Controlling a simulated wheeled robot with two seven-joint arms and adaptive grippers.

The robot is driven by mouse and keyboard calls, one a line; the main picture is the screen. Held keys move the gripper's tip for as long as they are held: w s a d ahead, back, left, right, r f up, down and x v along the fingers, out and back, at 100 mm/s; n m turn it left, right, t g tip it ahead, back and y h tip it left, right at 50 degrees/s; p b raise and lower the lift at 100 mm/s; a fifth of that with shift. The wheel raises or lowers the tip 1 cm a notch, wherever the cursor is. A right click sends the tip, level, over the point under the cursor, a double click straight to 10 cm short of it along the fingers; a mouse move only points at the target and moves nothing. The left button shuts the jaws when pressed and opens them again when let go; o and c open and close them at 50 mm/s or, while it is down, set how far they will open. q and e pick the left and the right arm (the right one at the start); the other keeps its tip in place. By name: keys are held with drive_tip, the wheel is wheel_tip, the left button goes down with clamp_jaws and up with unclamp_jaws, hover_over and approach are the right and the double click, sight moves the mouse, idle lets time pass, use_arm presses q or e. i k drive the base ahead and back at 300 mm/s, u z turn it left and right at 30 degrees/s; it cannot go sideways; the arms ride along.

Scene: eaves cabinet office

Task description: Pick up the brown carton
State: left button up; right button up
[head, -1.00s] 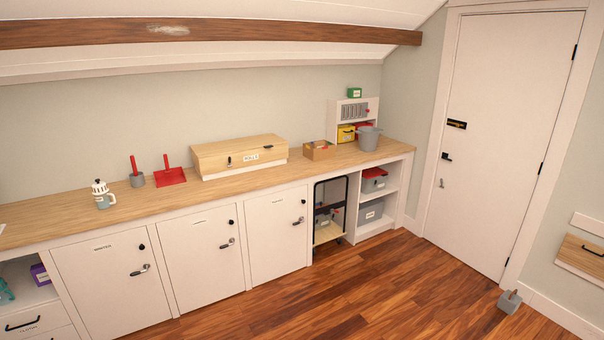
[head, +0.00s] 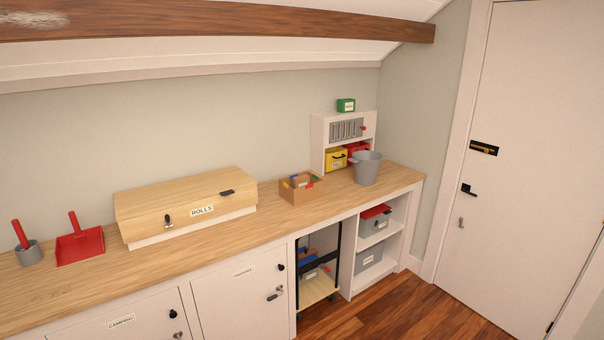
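The brown carton (head: 301,190) is a small open-topped box on the wooden counter, between the long lidded box and the grey bucket. Several small items, with blue and red among them, show inside it. Its top is open and its front faces the counter's edge. Neither of my grippers shows in the head view.
The wooden box labelled DOLLS (head: 186,206) stands left of the carton. A grey bucket (head: 367,169) and a white shelf unit (head: 318,130) stand right and behind. The counter (head: 240,240) is bare in front. A wheeled cart (head: 318,290) sits below.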

sight(303, 180)
drive_tip(key=u, duration=0.15)
drive_tip(key=i, duration=2.25)
drive_tip(key=u, duration=0.25)
